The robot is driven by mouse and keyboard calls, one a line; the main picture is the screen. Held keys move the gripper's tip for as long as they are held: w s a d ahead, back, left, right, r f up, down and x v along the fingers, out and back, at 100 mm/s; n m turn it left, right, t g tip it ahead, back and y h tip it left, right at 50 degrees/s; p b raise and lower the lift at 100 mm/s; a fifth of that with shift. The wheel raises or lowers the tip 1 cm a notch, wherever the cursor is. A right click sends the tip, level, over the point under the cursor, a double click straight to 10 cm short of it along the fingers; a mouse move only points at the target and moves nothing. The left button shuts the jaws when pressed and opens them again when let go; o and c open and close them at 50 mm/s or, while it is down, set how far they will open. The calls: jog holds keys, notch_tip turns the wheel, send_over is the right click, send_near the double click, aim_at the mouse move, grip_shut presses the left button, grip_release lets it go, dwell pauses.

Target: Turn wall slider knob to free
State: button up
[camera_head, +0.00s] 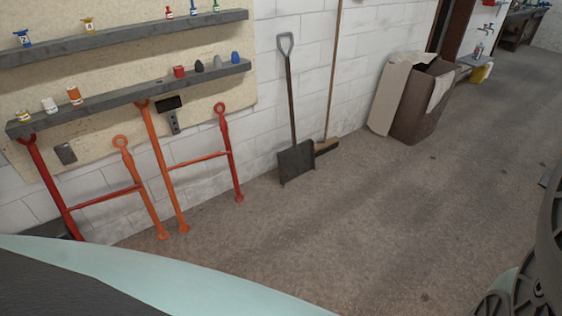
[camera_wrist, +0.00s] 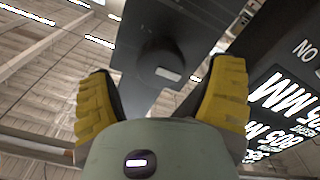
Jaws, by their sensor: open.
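In the wrist view a round dark grey knob (camera_wrist: 163,70) with a small pale mark sits on a long dark grey plate (camera_wrist: 190,25). My gripper (camera_wrist: 165,78) has its two yellow ribbed fingers spread wide, one on each side of the knob in the picture. A gap shows between the knob and each finger, and nothing is held. I cannot tell how far the knob is from the fingertips in depth. The gripper does not show in the head view. There a dark wall fitting (camera_head: 172,113) hangs below the shelf; I cannot tell whether it carries this knob.
A black panel (camera_wrist: 270,75) with white lettering stands close to the right finger. Red (camera_head: 50,175) and orange (camera_head: 160,165) frames lean at the wall below a shelf (camera_head: 120,100). A shovel (camera_head: 296,162) and a brown bin (camera_head: 422,105) stand farther right. The floor (camera_head: 350,225) is clear.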

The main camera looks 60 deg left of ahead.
jog(key=shift+d+p, duration=0.35)
jog(key=shift+d, duration=0.9)
jog(key=c, duration=1.2)
